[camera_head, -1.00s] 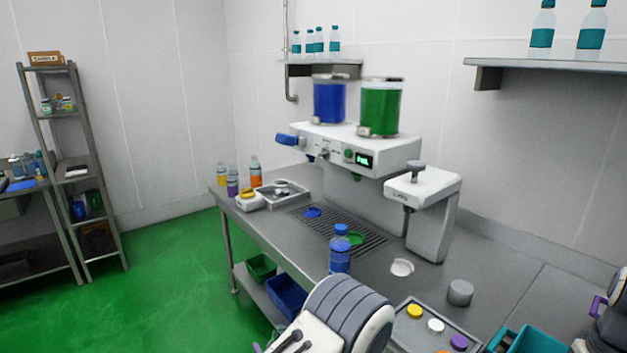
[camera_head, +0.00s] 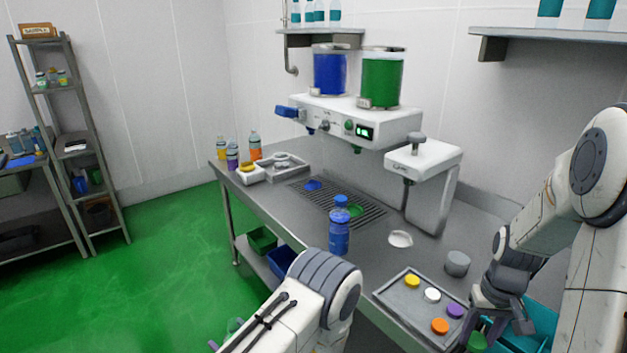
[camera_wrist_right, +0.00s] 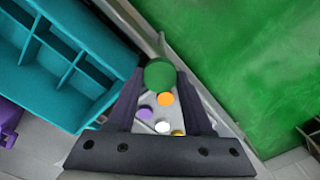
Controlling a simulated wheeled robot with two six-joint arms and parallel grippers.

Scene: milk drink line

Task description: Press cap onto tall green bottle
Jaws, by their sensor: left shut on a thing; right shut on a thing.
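A green cap (camera_wrist_right: 160,74) is between the fingertips of my right gripper (camera_wrist_right: 160,82) in the right wrist view. The cap also shows in the head view (camera_head: 477,342), below the right gripper (camera_head: 500,312) near the bottom edge. My left gripper (camera_head: 214,345) is mostly hidden behind my own arm; only a purple bit of it shows. Beside that bit is the top of a pale greenish bottle (camera_head: 235,325), most of it hidden or out of view. The cap and this bottle are well apart.
A tray (camera_head: 392,297) holds yellow, white, purple and orange caps. A teal divided crate (camera_wrist_right: 60,75) is beside the right gripper. A capped blue bottle (camera_head: 339,232) stands on the counter (camera_head: 285,215). A white press (camera_head: 425,165) and a grey cylinder (camera_head: 457,263) stand behind.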

